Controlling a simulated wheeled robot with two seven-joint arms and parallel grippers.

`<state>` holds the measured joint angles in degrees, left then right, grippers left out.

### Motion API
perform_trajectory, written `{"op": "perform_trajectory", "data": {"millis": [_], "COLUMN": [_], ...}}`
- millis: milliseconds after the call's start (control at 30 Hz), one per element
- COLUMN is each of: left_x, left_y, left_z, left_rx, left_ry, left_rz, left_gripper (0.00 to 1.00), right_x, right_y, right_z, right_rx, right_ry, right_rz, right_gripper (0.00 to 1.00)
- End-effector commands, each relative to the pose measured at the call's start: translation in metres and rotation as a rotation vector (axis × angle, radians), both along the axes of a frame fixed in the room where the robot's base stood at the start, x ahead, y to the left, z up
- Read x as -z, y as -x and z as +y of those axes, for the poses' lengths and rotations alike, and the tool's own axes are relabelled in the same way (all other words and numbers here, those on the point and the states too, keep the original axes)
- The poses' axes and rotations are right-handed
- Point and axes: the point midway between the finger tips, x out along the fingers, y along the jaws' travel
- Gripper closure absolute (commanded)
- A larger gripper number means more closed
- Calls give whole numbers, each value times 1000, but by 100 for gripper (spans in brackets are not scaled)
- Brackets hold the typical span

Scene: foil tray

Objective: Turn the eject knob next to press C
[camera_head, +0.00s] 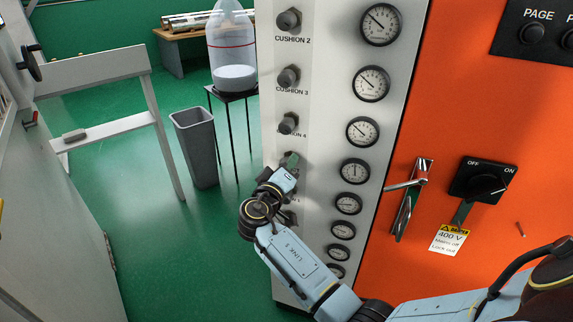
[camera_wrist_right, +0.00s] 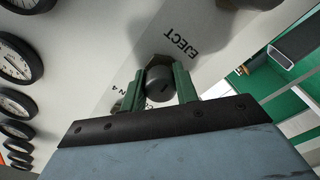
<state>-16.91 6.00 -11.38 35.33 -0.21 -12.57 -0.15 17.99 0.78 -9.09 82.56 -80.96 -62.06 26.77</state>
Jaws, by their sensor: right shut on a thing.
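The eject knob (camera_wrist_right: 160,92) is a dark grey round knob on the pale panel, with the label EJECT beside it, upside down in the right wrist view. My right gripper (camera_wrist_right: 159,84) has its two green fingers on either side of this knob and is shut on it. In the head view my right gripper (camera_head: 290,161) is against the panel (camera_head: 316,110), just below the CUSHION 4 knob (camera_head: 288,123). The knob in its fingers is mostly hidden there. No press C lettering can be read. My left gripper is out of view.
More knobs, such as the CUSHION 3 knob (camera_head: 288,77), sit above in the same column. A column of round gauges (camera_head: 362,132) runs to the right. The orange cabinet has a handle (camera_head: 409,200) and an OFF/ON switch (camera_head: 483,182). A grey bin (camera_head: 195,148) stands left.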

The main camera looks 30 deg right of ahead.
Motion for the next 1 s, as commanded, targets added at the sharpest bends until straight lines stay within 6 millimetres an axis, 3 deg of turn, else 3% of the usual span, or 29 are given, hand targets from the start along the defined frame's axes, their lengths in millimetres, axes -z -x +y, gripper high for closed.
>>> {"op": "perform_trajectory", "data": {"millis": [500, 667, 1000], "left_x": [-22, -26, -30], "left_y": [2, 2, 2], "left_z": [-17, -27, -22], "left_rx": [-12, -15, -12], "left_ry": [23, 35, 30], "left_rz": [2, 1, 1], "left_gripper": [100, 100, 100], "right_x": [-1, -1, 0], "right_y": [1, 1, 1], "right_z": [0, 0, 0], "right_rx": [-1, -1, 0], "right_ry": [270, 321, 373], "right_rz": [353, 420, 488], "right_gripper": [93, 93, 93]}}
